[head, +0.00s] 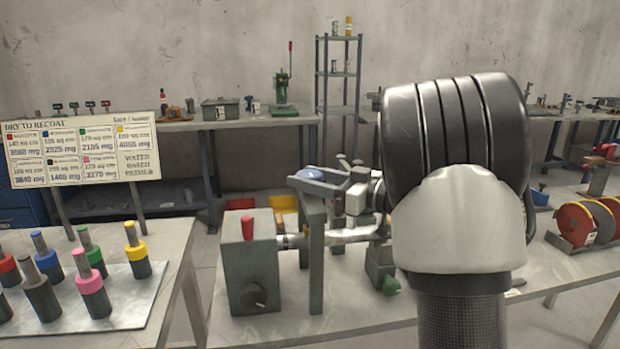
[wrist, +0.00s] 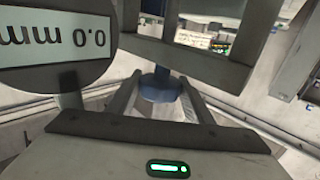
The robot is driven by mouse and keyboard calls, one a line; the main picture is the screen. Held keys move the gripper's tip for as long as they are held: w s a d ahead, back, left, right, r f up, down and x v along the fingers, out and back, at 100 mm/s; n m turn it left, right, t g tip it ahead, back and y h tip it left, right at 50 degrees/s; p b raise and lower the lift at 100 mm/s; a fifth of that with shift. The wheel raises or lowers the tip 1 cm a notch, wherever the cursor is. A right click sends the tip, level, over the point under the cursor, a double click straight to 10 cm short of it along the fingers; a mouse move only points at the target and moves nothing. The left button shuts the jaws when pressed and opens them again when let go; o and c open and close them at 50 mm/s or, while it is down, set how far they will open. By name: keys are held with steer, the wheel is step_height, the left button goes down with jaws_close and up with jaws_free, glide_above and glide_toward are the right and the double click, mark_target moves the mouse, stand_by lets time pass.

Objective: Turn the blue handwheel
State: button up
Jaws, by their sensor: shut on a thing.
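The blue handwheel (wrist: 160,88) shows in the wrist view as a small blue round piece between my two fingers. My gripper (wrist: 160,94) is shut on it, with a finger at either side. A round dark gauge (wrist: 85,72) beside it reads 0.0 mm, upside down in this view. My gripper (head: 352,197) is at the machine's right side there.
A grey frame (head: 317,255) rises beside the machine box, close to my gripper. A table at left holds several coloured cylinders on a plate (head: 120,318) and a sign board (head: 80,150). Coloured discs (head: 575,224) stand at right. The tabletop is bare at front.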

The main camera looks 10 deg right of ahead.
steer(key=o, duration=1)
steer(key=shift+a+f, duration=0.1)
steer(key=shift+f, duration=0.2)
steer(key=shift+r, duration=0.15)
steer(key=shift+s+d+r, duration=0.1)
steer(key=shift+s+d, duration=0.1)
steer(key=shift+d, duration=0.2)
steer(key=p+v, duration=0.2)
steer(key=v, duration=1.4)
steer(key=shift+s+d+p, duration=0.15)
steer(key=shift+s+p, duration=0.15)
steer(key=shift+p, duration=0.05)
